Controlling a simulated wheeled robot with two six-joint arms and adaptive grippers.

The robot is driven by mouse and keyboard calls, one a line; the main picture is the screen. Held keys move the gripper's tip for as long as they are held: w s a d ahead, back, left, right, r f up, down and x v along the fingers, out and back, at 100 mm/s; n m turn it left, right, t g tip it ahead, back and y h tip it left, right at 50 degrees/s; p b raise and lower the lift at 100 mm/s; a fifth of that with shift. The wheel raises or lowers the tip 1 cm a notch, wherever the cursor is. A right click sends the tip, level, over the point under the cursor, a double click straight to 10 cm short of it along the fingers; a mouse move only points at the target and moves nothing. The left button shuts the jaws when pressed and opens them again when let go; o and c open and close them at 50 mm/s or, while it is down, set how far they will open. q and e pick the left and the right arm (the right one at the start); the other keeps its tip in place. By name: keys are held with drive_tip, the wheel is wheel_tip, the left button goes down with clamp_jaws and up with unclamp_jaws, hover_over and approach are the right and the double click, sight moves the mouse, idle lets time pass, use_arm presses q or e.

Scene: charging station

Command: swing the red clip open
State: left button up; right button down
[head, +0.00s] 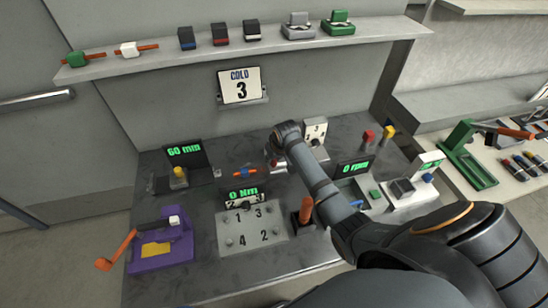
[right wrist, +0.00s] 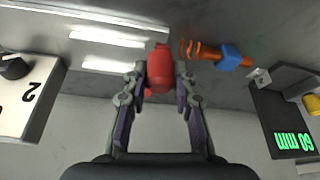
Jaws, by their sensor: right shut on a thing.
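The red clip (right wrist: 159,72) shows in the middle of the right wrist view as a rounded red piece. My right gripper (right wrist: 160,84) is shut on it, with one finger on each side. In the head view my right arm reaches over the grey bench, and its wrist covers most of the gripper and clip. I cannot tell from there how far the clip is turned. My left gripper is not in view.
An orange rod with a blue block (right wrist: 230,56) lies close beside the clip. The "60 mm" display (head: 187,150), numbered plate (head: 252,228), orange-handled lever (head: 305,212) and purple press (head: 160,248) stand around on the bench. A shelf (head: 240,48) runs above.

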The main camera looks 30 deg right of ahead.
drive_tip(key=c, duration=1.1)
unclamp_jaws()
drive_tip(key=shift+a, duration=0.1)
drive_tip(key=shift+o, duration=0.2)
drive_tip(key=v, duration=1.2)
